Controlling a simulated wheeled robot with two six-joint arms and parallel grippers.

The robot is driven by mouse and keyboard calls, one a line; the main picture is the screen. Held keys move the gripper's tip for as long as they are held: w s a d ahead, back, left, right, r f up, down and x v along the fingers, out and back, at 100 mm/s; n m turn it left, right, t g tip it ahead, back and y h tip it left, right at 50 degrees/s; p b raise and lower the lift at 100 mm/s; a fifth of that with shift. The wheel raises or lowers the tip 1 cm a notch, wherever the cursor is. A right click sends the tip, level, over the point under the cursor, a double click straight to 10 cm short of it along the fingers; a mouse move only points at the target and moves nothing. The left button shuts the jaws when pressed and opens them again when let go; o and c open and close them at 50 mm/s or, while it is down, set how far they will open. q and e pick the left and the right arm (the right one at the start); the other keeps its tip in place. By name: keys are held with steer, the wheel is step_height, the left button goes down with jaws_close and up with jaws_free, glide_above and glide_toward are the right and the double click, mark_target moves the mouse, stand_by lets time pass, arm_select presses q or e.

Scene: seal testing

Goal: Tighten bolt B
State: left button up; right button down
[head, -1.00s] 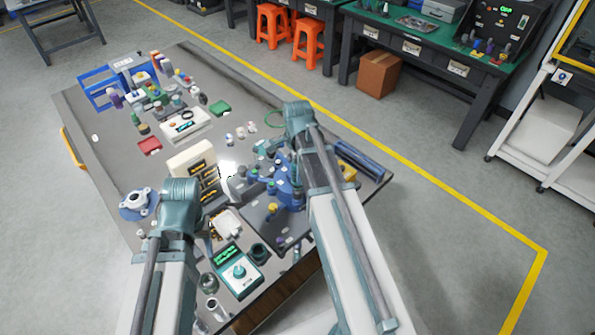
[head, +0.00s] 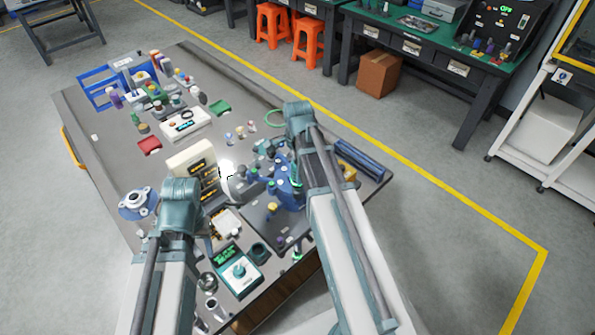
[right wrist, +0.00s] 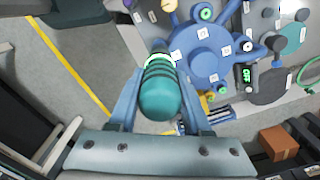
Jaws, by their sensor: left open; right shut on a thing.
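My right gripper (right wrist: 160,68) is shut on a teal rounded tool (right wrist: 160,95) with a glowing green ring, in the right wrist view. The fixture also shows in the head view (head: 286,190), left of my right forearm. The labels are too small to read, so I cannot tell which bolt is B or whether the tool touches it. My left gripper (head: 207,228) is open, largely hidden by its own arm.
A cream box (head: 188,160) with dark slots stands left of the fixture. A green tester (head: 238,271) sits at the table's near edge. A blue flanged part (head: 138,203) lies at the left.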

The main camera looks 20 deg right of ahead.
steer(key=shift+f, duration=0.1)
stand_by(0.3)
steer(key=shift+r+p, duration=2.45)
steer(key=shift+r, duration=0.15)
steer(key=shift+f, duration=0.1)
